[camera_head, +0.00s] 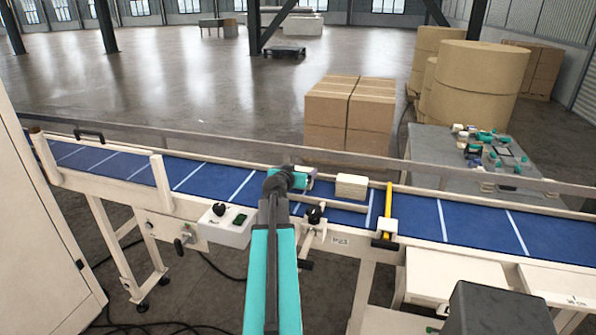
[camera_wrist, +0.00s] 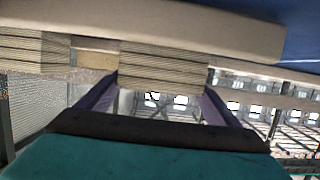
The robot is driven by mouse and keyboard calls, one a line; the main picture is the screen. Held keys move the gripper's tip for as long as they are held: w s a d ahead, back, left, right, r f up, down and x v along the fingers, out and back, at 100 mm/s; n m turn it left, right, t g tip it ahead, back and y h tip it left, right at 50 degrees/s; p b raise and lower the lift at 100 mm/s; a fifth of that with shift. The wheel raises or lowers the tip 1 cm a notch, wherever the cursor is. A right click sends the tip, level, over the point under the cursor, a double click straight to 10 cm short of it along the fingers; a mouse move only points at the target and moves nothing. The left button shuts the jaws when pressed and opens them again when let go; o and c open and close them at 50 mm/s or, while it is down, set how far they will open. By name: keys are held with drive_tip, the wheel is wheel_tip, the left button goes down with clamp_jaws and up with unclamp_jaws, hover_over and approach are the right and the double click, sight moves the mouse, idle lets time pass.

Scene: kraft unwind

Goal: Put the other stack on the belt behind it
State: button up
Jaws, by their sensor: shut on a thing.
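In the wrist view, which looks upside down, a pale stack of thin layers (camera_wrist: 165,70) sits between the purple fingers of my gripper (camera_wrist: 160,88). My gripper is shut on it. A second, similar stack (camera_wrist: 34,52) shows at the left edge, apart from the held one. The other stack (camera_head: 351,186) is just right of my gripper, over the belt area. I cannot tell whether the held stack touches a surface.
A yellow guide (camera_head: 387,208) crosses the belt on the right. A grey control box with a knob (camera_head: 222,224) is on the near side. A long rail (camera_head: 230,139) runs behind the belt. Cartons (camera_head: 350,115) and a grey table with small items (camera_head: 440,150) stand beyond.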

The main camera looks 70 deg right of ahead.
drive_tip(key=shift+f, duration=0.2)
drive_tip(key=o, duration=1.1)
drive_tip(key=shift+r, duration=0.1)
drive_tip(key=shift+a+r, duration=0.1)
drive_tip(key=shift+r, duration=0.05)
drive_tip(key=b+v, duration=0.3)
drive_tip(key=v, duration=0.6)
drive_tip(key=shift+a, duration=0.1)
drive_tip(key=shift+b, duration=0.75)
drive_tip(key=shift+b, duration=0.3)
drive_tip(key=b+v, duration=0.2)
drive_tip(key=b, duration=0.5)
drive_tip(key=shift+a, duration=0.1)
drive_tip(key=shift+a+r+b, duration=0.1)
drive_tip(key=shift+a+b, duration=0.1)
drive_tip(key=shift+b, duration=0.1)
